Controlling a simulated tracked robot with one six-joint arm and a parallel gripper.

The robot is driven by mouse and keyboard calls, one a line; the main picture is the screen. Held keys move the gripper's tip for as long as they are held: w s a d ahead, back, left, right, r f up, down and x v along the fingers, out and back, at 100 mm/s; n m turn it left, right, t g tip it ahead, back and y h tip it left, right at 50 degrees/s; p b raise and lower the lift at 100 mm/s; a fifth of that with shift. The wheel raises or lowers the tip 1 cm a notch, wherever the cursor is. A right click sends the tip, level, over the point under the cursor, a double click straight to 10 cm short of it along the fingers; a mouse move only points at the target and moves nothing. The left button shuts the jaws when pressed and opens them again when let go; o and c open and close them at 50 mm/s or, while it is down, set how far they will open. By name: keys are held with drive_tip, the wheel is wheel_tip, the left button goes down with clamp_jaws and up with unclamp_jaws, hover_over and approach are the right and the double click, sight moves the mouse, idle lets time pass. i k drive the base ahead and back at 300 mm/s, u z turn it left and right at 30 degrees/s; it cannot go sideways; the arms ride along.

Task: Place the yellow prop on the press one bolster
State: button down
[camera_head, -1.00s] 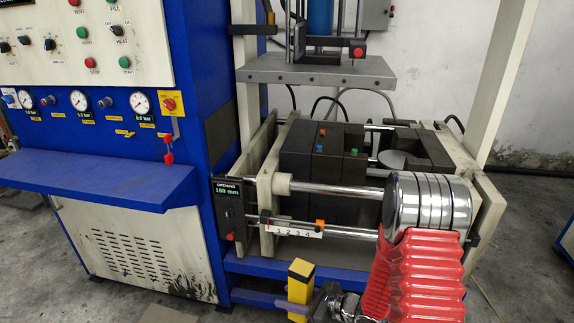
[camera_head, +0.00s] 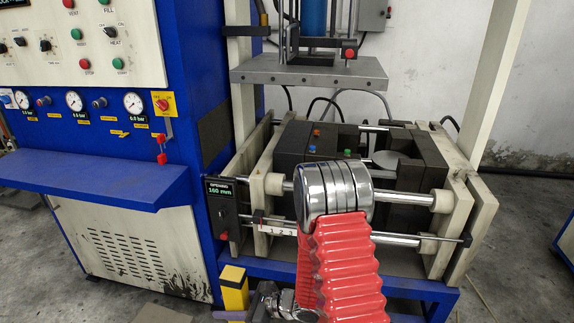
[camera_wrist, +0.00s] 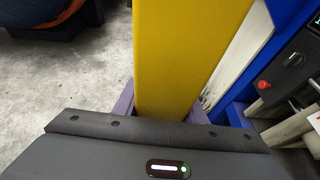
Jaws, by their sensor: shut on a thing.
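The yellow prop (camera_head: 234,294) is an upright post with a dark band, low in the head view in front of the press's blue base. It also fills the middle of the wrist view (camera_wrist: 185,55), where its ends are out of sight. My gripper (camera_wrist: 162,110) is shut on it, with a purple finger on each side. In the head view my gripper is partly cut off at the bottom edge. A grey flat plate (camera_head: 280,74) stands higher at the back of the press and may be the bolster; no label tells.
A blue control cabinet (camera_head: 180,60) with a protruding shelf (camera_head: 85,178) stands left. Dark blocks (camera_head: 310,140), horizontal rods (camera_head: 405,197) and a small display box (camera_head: 221,205) lie between the prop and the plate. My red-sleeved arm hides part of the rods.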

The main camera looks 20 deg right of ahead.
sight(286, 145)
drive_tip(key=z, duration=0.05)
drive_tip(key=k, duration=0.65)
drive_tip(key=u, duration=0.45)
drive_tip(key=i, duration=1.7)
drive_tip(key=z, duration=0.45)
